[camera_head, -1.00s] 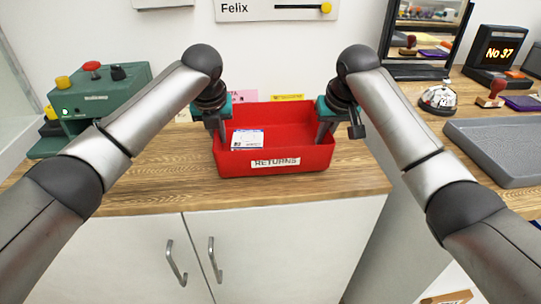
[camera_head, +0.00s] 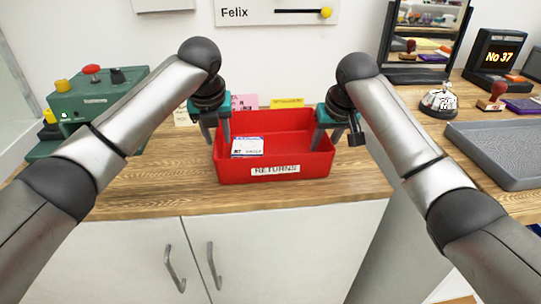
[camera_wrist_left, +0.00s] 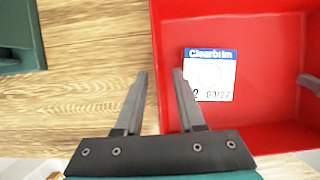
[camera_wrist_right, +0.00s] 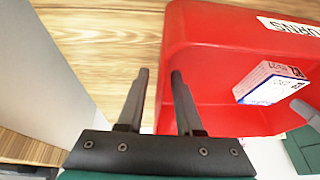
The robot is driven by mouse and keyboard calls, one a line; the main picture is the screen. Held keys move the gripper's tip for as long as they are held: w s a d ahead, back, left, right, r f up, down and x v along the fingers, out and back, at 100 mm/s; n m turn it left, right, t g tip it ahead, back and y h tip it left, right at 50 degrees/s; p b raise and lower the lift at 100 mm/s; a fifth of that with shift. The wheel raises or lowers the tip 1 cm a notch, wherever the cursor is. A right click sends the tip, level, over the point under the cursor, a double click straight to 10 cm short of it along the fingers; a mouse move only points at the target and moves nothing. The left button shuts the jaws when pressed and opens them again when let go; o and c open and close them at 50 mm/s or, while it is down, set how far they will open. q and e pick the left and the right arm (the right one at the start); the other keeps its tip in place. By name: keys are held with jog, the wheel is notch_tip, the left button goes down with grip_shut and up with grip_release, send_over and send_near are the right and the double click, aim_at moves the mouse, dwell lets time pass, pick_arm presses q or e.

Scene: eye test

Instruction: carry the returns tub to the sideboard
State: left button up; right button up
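The red returns tub (camera_head: 232,174) stands on the wood-topped white cabinet (camera_head: 150,192), its RETURNS label facing me. A small white and blue packet (camera_head: 247,147) lies inside it, toward the left. My left gripper (camera_head: 217,146) is open at the tub's left wall, one finger outside and one inside. The left wrist view shows the wall (camera_wrist_left: 156,40) in the gap between the fingers. My right gripper (camera_head: 327,146) is open at the right wall. In the right wrist view its fingers (camera_wrist_right: 159,72) are apart, on either side of the tub's edge (camera_wrist_right: 205,50).
A green box with buttons (camera_head: 85,100) stands at the left. On the right counter are a grey tray (camera_head: 490,145), a silver bell (camera_head: 438,101), a stamp (camera_head: 492,97) and a number display (camera_head: 497,52). Wood is bare left of the tub.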

pick_arm(q)
jog(key=v, duration=0.8)
jog(key=shift+s+r, duration=0.25)
jog(key=shift+r, duration=0.25)
pick_arm(e)
jog(key=shift+r, duration=0.15)
jog(key=v, duration=1.1)
jog(key=shift+s+r, duration=0.2)
jog(key=shift+r, duration=0.15)
